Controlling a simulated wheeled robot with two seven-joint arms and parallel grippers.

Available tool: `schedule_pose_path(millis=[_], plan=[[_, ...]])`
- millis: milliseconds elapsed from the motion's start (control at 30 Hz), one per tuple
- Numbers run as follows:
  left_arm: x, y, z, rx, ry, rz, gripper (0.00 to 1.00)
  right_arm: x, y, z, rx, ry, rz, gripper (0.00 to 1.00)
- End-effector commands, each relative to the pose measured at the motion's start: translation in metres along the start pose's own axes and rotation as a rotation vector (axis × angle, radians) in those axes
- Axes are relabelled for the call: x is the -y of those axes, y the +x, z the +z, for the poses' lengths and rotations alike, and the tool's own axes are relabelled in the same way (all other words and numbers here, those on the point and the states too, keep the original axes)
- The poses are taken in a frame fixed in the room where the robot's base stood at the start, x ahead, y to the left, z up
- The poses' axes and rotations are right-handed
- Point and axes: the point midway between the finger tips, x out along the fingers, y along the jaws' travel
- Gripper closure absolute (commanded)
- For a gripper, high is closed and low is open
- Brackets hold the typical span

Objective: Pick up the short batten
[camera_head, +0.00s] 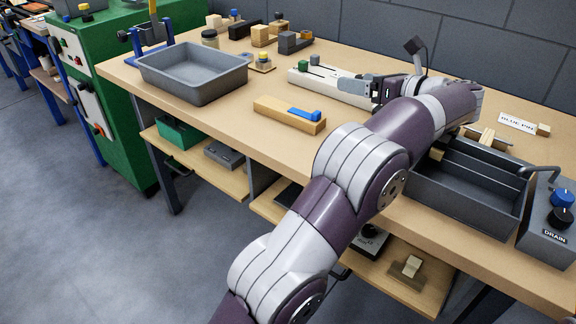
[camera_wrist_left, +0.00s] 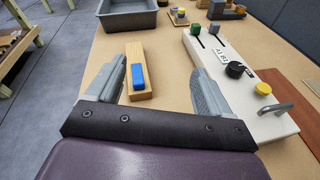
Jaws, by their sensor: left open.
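A short wooden bar with a blue piece on top lies on the bench; it looks like the short batten (camera_head: 275,112). It also shows in the left wrist view (camera_wrist_left: 138,91), ahead of my fingers and nearer the left one. My left gripper (camera_head: 352,85) is open and empty, above the bench to the right of the bar and apart from it. In the left wrist view its two fingers (camera_wrist_left: 160,70) stand wide apart. My right gripper is not in view.
A grey tray (camera_head: 185,93) stands left of the bar. A white control box (camera_wrist_left: 225,75) with knobs lies right of it. My arm partly covers a dark bin (camera_head: 470,195) at the right, beside a drain box (camera_head: 548,222). Bench around the bar is clear.

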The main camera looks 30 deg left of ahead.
Motion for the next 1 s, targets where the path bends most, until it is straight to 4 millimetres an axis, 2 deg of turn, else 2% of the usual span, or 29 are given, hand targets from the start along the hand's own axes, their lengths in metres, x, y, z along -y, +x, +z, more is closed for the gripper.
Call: schedule_pose_path(millis=[33, 100, 200, 400, 500, 667, 900, 1000], plan=[[0.001, 0.000, -0.041, -0.064, -0.089, 0.055, 0.19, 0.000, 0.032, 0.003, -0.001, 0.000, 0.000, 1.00], [-0.005, -0.007, -0.062, -0.140, -0.181, 0.124, 0.19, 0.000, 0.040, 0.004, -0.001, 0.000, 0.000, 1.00], [-0.011, -0.006, -0.077, -0.191, -0.241, 0.176, 0.19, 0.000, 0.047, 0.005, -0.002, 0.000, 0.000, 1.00], [-0.020, 0.036, -0.086, -0.199, -0.250, 0.188, 0.19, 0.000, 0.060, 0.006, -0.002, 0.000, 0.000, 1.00], [-0.022, 0.051, -0.088, -0.199, -0.250, 0.185, 0.19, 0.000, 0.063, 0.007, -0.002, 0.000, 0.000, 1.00], [-0.023, 0.065, -0.090, -0.198, -0.249, 0.184, 0.19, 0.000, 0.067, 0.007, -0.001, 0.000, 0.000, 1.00], [-0.028, 0.106, -0.097, -0.198, -0.247, 0.185, 0.19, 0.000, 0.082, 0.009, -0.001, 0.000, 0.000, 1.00], [-0.029, 0.110, -0.096, -0.198, -0.247, 0.183, 0.19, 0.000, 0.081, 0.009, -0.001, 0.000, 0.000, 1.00]])
